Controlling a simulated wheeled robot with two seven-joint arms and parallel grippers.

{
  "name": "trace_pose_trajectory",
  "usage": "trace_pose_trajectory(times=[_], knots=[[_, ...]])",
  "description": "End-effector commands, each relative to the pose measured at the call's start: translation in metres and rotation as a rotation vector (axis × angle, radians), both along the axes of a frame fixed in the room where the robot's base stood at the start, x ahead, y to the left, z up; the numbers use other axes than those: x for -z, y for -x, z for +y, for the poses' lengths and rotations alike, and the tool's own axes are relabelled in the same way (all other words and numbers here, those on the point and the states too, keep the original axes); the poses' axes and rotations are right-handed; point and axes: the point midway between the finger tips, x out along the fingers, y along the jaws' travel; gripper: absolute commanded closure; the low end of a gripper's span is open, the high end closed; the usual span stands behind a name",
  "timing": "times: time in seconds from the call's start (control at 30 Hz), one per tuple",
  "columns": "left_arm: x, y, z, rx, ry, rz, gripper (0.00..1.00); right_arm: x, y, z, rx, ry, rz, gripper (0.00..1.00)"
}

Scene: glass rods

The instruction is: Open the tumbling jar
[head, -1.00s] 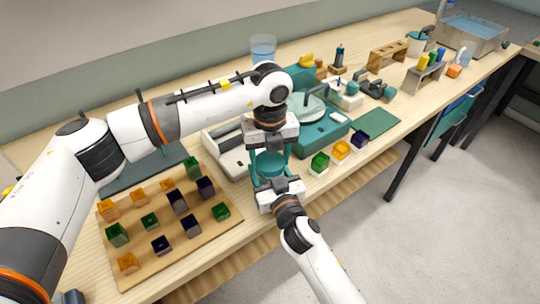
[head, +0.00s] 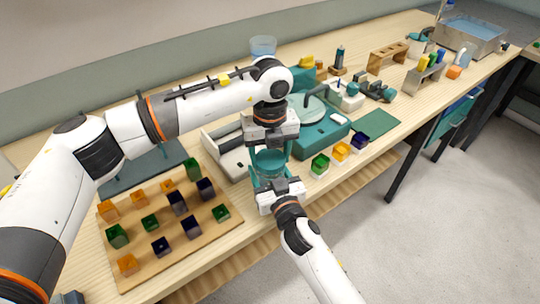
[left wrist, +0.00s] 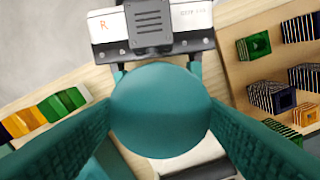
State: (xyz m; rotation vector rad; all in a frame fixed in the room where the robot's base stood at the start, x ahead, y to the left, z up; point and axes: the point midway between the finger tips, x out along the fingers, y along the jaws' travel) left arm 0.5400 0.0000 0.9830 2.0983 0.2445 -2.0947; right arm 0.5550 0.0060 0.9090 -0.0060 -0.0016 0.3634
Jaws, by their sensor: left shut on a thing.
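The tumbling jar's round teal lid (head: 270,160) shows at the bench's front edge in the head view. From above, the lid (left wrist: 160,108) fills the middle of the left wrist view and hides the jar body. My left gripper (head: 270,158) points down from above, its teal fingers on both sides of the lid, shut on it. My right gripper (head: 276,184) reaches in from the front at jar height. In the left wrist view its white body is at the top, and its fingers run either side below the lid; their contact with the jar is hidden.
A wooden board (head: 235,222) with several coloured glass blocks lies to the left. Green, orange and dark blue blocks in white holders, such as the green one (head: 319,165), stand close on the right. Teal equipment (head: 325,130) stands behind them. A green mat (head: 378,124) has clear room.

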Motion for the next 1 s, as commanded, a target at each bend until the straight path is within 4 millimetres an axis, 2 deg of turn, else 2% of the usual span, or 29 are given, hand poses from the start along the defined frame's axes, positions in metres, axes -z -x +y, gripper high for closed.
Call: trace_pose_trajectory(times=[0.27,0.67,1.0], knots=[[-0.009,0.0,0.0,0.001,0.0,0.0,0.66,0.003,0.0,-0.001,0.001,0.004,0.005,1.0],[-0.012,0.0,0.0,0.0,0.0,0.0,0.66,0.003,0.0,0.0,0.001,0.004,0.005,1.0],[-0.048,0.0,0.0,0.0,0.0,-0.002,0.66,0.003,0.0,-0.001,0.001,0.004,0.005,1.0]])
